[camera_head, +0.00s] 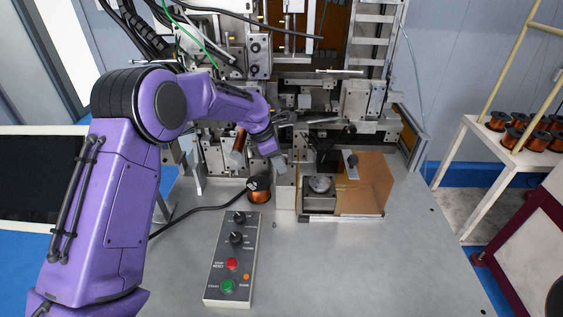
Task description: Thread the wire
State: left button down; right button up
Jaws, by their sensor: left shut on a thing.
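The coil winder (362,98) is a metal machine with many blocks and rods at the back of the grey table. My left gripper (278,159) points down in front of the machine's middle, above and slightly right of a copper wire spool (259,196). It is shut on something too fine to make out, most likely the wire. The wire's path cannot be seen. A copper-coloured cylinder (238,148) stands tilted just left of the gripper. My right gripper is not in view.
A control box (233,258) with knobs and red and green buttons lies on the table (345,265), with a black cable (195,211) beside it. An orange transparent guard (368,185) stands right of the gripper. Several copper spools (520,125) sit on the right shelf. The table's front right is clear.

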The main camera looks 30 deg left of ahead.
pick_arm(q)
jog(key=shift+f, duration=0.2)
jog(key=shift+f, duration=0.8)
jog(key=c, duration=0.9)
grip_release()
jog(key=shift+o, duration=0.2)
jog(key=shift+r, duration=0.1)
jog(key=shift+a+r, duration=0.15)
jog(key=shift+r, duration=0.2)
jog(key=b+v, duration=0.2)
jog(key=v, duration=0.7)
jog(key=shift+s+r, duration=0.2)
jog(key=shift+r, duration=0.05)
jog(key=shift+a, duration=0.1)
